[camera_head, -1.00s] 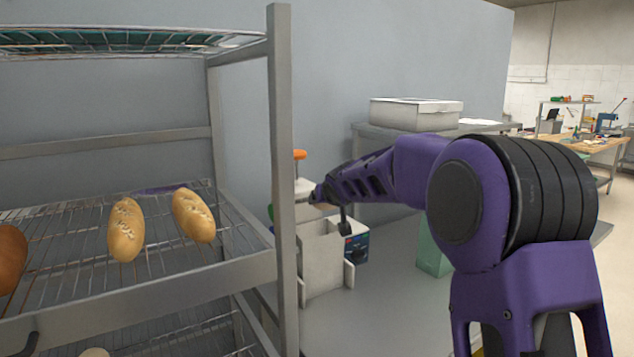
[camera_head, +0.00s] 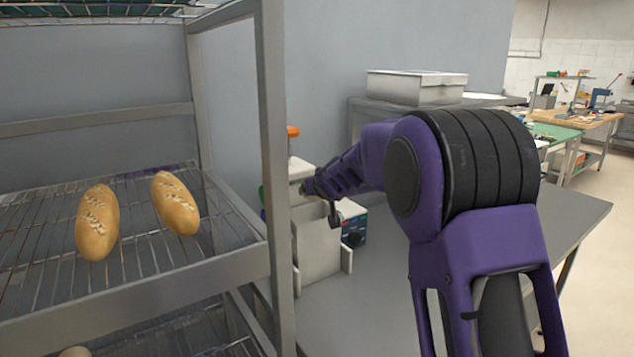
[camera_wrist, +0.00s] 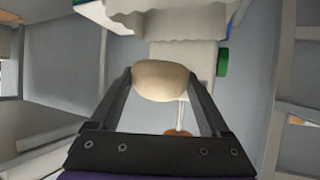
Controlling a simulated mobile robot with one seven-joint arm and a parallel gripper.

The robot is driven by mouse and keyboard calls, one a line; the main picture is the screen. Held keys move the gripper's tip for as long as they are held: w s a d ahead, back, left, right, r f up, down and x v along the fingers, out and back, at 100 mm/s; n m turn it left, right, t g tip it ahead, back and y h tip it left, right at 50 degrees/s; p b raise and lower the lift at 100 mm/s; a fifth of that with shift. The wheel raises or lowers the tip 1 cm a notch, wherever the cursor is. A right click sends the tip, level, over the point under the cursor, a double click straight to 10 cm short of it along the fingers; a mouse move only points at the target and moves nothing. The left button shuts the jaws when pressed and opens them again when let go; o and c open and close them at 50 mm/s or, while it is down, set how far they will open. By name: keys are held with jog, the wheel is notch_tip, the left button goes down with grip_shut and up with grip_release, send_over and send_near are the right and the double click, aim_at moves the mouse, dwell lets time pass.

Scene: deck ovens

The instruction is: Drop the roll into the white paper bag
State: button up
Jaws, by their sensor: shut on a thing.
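My gripper (camera_wrist: 165,88) is shut on a pale, rounded roll (camera_wrist: 166,82), held between its two fingertips in the wrist view. In the head view my gripper (camera_head: 308,190) is beside the rack post, over or close to the top of a white upright container (camera_head: 318,245), which looks like the white paper bag. I cannot tell whether the roll is directly over its opening. A white, wavy-edged shape (camera_wrist: 170,18), likely the bag's rim, lies beyond the roll in the wrist view. The roll cannot be made out in the head view.
A wire rack (camera_head: 150,290) with two scored loaves (camera_head: 97,222) (camera_head: 175,203) stands at left, its post (camera_head: 272,170) close to my gripper. A dark blue box (camera_head: 354,228) stands beside the white container on the grey table (camera_head: 370,300).

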jog(key=shift+f, duration=0.35)
jog(key=o, duration=1.2)
jog(key=shift+c, duration=0.2)
jog(key=shift+r, duration=0.1)
jog(key=v, duration=1.7)
jog(key=shift+s+p, duration=0.15)
jog(key=shift+p, duration=0.25)
jog(key=shift+a, duration=0.1)
